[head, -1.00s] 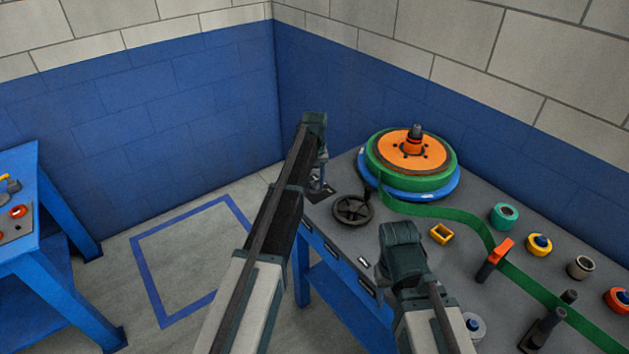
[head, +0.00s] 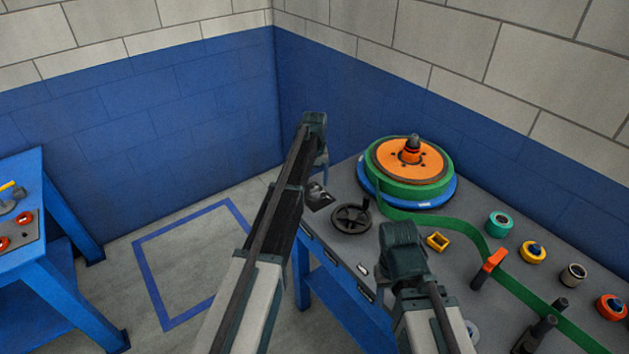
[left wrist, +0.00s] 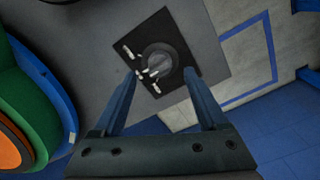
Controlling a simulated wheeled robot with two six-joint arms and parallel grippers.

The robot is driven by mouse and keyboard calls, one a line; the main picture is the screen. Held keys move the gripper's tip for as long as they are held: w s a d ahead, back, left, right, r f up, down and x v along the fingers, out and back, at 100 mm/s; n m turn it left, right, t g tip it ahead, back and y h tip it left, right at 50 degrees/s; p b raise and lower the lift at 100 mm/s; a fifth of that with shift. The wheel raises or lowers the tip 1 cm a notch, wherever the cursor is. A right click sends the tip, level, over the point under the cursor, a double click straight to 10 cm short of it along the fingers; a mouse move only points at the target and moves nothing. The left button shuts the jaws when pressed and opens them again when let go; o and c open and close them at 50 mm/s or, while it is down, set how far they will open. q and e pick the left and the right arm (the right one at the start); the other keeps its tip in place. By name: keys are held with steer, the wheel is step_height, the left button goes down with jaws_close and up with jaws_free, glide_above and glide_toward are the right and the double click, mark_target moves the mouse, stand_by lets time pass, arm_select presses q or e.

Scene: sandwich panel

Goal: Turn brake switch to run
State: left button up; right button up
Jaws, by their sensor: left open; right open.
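The brake switch (left wrist: 159,62) is a round dark knob with a ridge across it, on a black square plate with small white markings. In the head view my left gripper (head: 318,172) points down over the plate. My right gripper (head: 403,262) is open over the table's front edge, its fingers mostly hidden.
A black handwheel (head: 351,217) stands right of the switch. An orange and green reel (head: 408,168) feeds a green strip across the grey table (head: 395,240). Several coloured rollers and buttons stand at the right. Another blue table (head: 40,245) is at far left.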

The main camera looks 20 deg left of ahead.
mark_target(315, 188)
arm_select(q)
step_height(315, 188, up, 10)
steer(key=p, duration=0.8)
steer(key=shift+p, duration=0.4)
arm_select(e)
step_height(315, 188, up, 10)
steer(key=shift+f, duration=0.1)
